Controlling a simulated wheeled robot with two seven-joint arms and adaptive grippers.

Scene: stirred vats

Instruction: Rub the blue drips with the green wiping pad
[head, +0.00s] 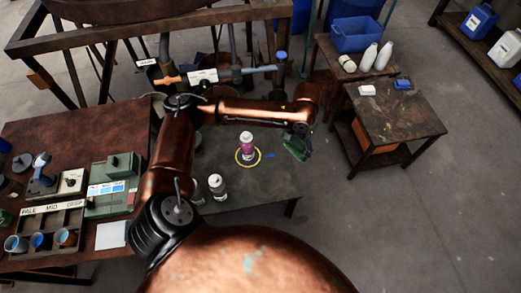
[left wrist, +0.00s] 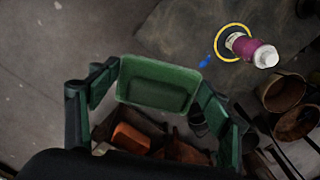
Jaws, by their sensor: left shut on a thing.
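The blue drips (head: 269,155) are a small blue mark on the dark low table (head: 262,192), right of a yellow ring. They also show in the left wrist view (left wrist: 206,61). My left gripper (head: 297,143) is to the right of the drips in the head view, out by the table's right side. In the left wrist view my left gripper (left wrist: 158,92) is shut on the green wiping pad (left wrist: 158,84), a rectangular pad with a raised rim. The pad is apart from the drips. My right gripper is not in view.
A purple bottle with a white cap (head: 247,147) stands inside the yellow ring (head: 238,161), close to the drips.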

